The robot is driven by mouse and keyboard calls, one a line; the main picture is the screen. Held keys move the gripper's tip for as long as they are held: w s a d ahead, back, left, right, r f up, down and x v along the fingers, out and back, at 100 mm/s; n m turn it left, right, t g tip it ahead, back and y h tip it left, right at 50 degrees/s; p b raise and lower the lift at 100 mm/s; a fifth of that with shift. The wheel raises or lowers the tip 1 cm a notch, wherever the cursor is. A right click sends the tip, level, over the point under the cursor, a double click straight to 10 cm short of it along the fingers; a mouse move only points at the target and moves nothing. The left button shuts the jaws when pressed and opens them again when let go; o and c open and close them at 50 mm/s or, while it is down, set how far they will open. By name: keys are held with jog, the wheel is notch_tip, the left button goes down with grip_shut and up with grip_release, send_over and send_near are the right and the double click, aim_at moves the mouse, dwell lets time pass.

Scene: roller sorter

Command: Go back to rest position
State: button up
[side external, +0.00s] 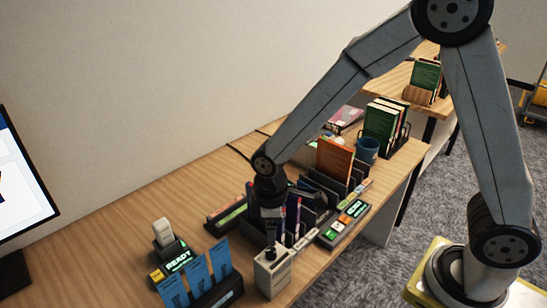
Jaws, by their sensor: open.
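My gripper (272,212) points down at the near end of a dark sorter rack (322,184) on the wooden table. Its jaws are open, but the fingertips are small and partly hidden among the slots and dark blue items (293,212). I cannot tell whether they touch anything. An orange-brown book (334,158) stands upright in the rack, behind and to the right of my gripper.
A white box with a black knob (272,270) stands close below my gripper. Control panels (345,222), blue cards (197,277) and a READY device (172,256) sit nearby. A blue cup (367,149) and green books (381,122) stand behind. Bare table (130,215) lies left.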

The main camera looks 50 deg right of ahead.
jog(key=shift+s+d+r+m, duration=0.15)
jog(key=shift+d+m, duration=0.15)
jog(key=shift+d, duration=0.15)
jog(key=s+d+r+m+t, duration=0.2)
jog(key=s+d+r+m, duration=0.1)
jog(key=s+d+m, duration=0.4)
jog(key=shift+s+d+r+m+t, duration=0.15)
jog(key=shift+d+r+m+t, duration=0.2)
jog(key=shift+d+m, duration=0.95)
jog(key=shift+d+n, duration=0.45)
jog(key=shift+n, duration=0.05)
